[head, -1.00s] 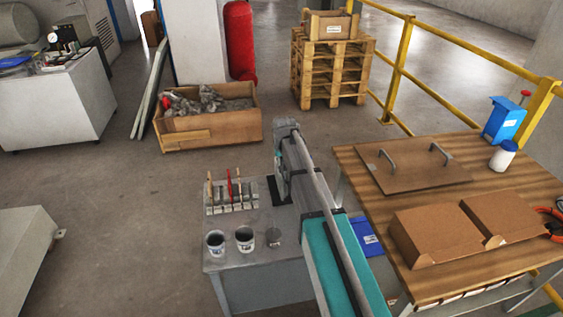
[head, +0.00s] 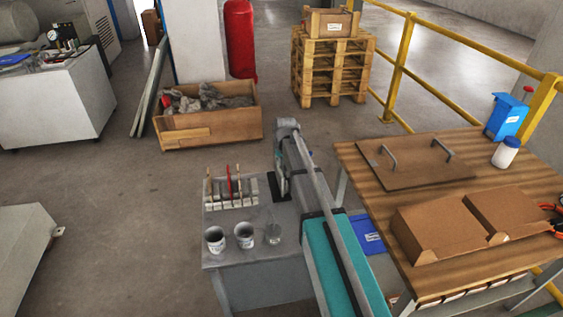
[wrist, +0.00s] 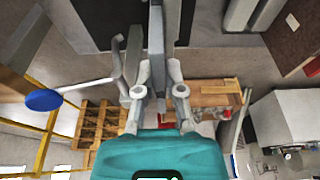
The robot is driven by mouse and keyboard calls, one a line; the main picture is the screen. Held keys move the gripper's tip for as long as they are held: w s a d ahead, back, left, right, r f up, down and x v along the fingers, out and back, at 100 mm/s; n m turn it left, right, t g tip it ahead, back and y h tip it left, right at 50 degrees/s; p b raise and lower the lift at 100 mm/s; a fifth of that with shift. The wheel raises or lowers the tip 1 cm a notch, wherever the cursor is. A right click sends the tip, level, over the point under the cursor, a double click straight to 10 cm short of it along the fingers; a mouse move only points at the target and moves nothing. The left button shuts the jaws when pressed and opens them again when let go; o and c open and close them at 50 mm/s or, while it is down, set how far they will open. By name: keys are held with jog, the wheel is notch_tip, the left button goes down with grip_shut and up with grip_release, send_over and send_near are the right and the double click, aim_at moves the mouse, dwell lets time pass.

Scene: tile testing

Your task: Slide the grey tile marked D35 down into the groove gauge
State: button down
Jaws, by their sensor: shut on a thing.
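My gripper (wrist: 157,60) is shut on a thin dark grey tile (wrist: 156,38), seen nearly edge-on between the fingers in the wrist view. No D35 mark can be read on it. In the head view my arm covers most of the gripper, at the right side of the grey table (head: 262,262). A black plate (head: 272,187) lies there on the tabletop, partly hidden by my arm. It may belong to the groove gauge, but no groove can be made out. I cannot tell whether the tile touches anything.
A wooden table (head: 355,160) with cardboard boxes (head: 440,228) is close on the right. Yellow railing (head: 403,60) runs behind it.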

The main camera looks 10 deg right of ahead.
jog(key=shift+f+b, duration=0.55)
dwell(0.4)
jog(key=c, duration=0.7)
grip_release()
jog(key=shift+r, duration=0.2)
